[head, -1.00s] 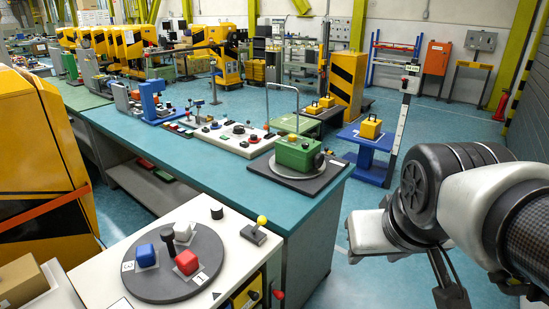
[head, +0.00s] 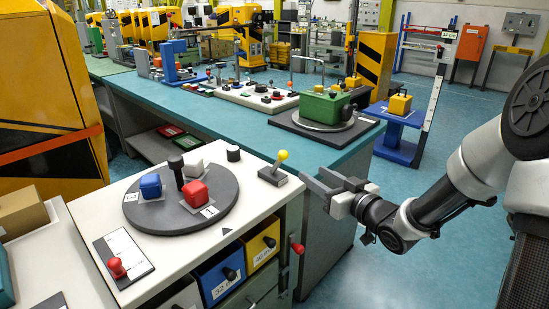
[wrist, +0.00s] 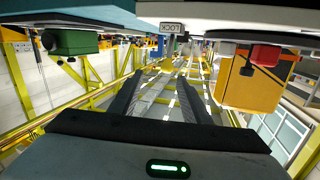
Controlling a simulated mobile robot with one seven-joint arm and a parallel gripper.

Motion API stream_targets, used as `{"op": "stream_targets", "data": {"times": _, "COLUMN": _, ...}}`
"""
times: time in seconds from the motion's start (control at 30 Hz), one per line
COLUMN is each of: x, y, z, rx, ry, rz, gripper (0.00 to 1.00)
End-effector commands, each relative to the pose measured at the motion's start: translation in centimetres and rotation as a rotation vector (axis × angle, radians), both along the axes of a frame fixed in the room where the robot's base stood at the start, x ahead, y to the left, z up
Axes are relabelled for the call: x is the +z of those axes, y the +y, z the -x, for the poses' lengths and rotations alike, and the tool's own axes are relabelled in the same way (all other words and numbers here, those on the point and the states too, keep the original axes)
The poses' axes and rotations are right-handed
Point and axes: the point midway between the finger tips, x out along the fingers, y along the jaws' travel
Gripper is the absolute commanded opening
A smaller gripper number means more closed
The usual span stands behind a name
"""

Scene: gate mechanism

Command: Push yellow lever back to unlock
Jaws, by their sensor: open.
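The yellow lever (head: 282,157) has a yellow ball knob on a short stem. It rises from a small grey base plate at the right corner of the white cabinet top (head: 262,206). My gripper (head: 312,175) is just to the right of the lever in the head view, with its fingers pointing left toward it. The fingers are open and empty, and a gap to the lever seems to show. In the wrist view my gripper (wrist: 158,88) has its two dark fingers apart.
A grey turntable (head: 180,212) with red, blue and white blocks and a black post sits on the cabinet. A red-knobbed slider plate (head: 124,258) is at the front left. Blue and yellow drawers (head: 220,277) and a red-handled lever (head: 297,248) are below. The teal bench (head: 345,155) stands behind.

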Motion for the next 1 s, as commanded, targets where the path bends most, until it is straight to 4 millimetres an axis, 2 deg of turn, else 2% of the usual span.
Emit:
{"op": "stream_targets", "data": {"times": 0.03, "x": -0.6, "y": 0.3, "z": 0.1, "rx": 0.020, "ry": -0.016, "rz": -0.045, "gripper": 0.43}}
{"op": "stream_targets", "data": {"times": 0.17, "x": -0.1, "y": 1.1, "z": 0.1, "rx": 0.049, "ry": -0.040, "rz": -0.093, "gripper": 0.43}}
{"op": "stream_targets", "data": {"times": 0.27, "x": 0.0, "y": 1.8, "z": -0.6, "rx": 0.050, "ry": -0.043, "rz": -0.095, "gripper": 0.43}}
{"op": "stream_targets", "data": {"times": 0.8, "x": -0.1, "y": 8.9, "z": -9.4, "rx": 0.049, "ry": -0.042, "rz": -0.093, "gripper": 0.43}}
{"op": "stream_targets", "data": {"times": 1.0, "x": -0.1, "y": 10.9, "z": -11.9, "rx": 0.048, "ry": -0.041, "rz": -0.092, "gripper": 0.43}}
